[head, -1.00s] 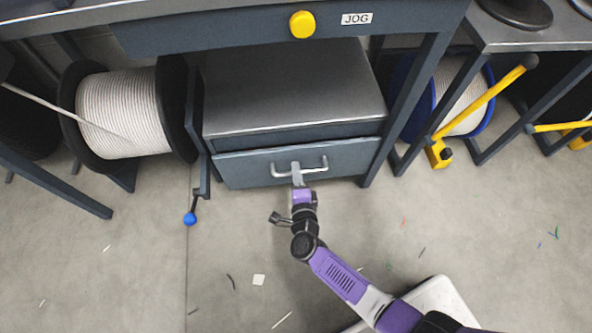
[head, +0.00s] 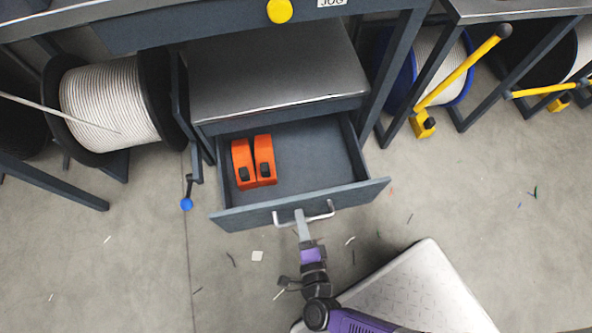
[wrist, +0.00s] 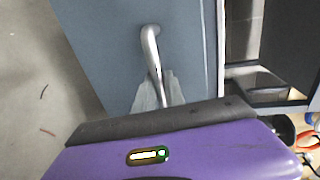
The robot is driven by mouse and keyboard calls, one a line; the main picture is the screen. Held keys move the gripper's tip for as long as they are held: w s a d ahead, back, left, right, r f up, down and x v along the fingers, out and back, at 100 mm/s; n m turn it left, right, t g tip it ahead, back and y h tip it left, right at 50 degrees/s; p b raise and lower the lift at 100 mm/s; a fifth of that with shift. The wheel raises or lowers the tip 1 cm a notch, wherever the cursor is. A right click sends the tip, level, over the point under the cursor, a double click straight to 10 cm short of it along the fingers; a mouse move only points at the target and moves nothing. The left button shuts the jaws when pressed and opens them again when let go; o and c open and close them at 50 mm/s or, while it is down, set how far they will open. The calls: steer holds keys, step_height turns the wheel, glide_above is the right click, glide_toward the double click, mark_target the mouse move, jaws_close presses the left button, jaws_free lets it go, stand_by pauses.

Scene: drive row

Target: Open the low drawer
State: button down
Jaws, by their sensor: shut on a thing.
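The low drawer (head: 300,203) is a blue-grey drawer under the bench. It is pulled well out, and its inside shows in the head view. Two orange items with black parts (head: 253,162) lie in its left half. The drawer has a silver bar handle (head: 304,213) on its front. My gripper (head: 301,222) is shut on the handle near its middle. In the wrist view the handle (wrist: 151,50) runs down between my gripper's fingertips (wrist: 158,90), with the drawer front (wrist: 105,40) behind it.
A metal-topped cabinet (head: 280,80) stands above the drawer. A white cable spool (head: 110,100) is at the left, and a blue-rimmed spool (head: 435,60) with a yellow lever (head: 465,68) at the right. A blue-knobbed crank (head: 186,203) hangs left of the drawer. Scraps lie on the floor.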

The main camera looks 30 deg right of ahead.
steer(key=shift+f+v, duration=0.2)
steer(key=shift+v, duration=0.85)
steer(key=shift+f+v, duration=0.25)
steer(key=shift+v, duration=0.75)
steer(key=shift+s+a, duration=0.1)
steer(key=c, duration=1.4)
jaws_free()
steer(key=p+v, duration=0.1)
steer(key=v, duration=0.6)
steer(key=shift+s, duration=0.35)
steer(key=shift+a, duration=0.1)
